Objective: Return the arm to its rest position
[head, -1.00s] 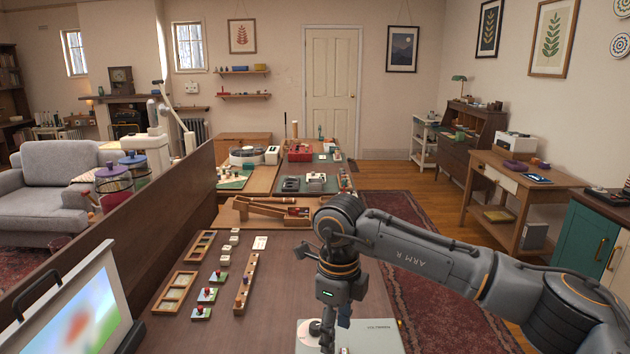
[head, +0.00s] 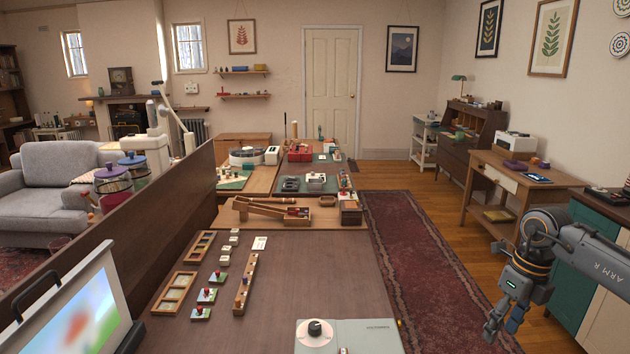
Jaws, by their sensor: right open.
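My right gripper (head: 502,328) hangs at the lower right in the head view, fingers pointing down. It is open and empty, over the red patterned rug and floor, to the right of the brown table (head: 300,285). My right arm (head: 590,255) comes in from the right edge. My left arm and gripper do not show.
A pale flat device (head: 365,338) with a dark knob (head: 315,328) lies at the table's near edge. Wooden trays (head: 180,289) and several red-knobbed tiles (head: 206,296) lie on the table's left. A teal cabinet (head: 572,275) stands behind my right arm. The rug (head: 430,260) is clear.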

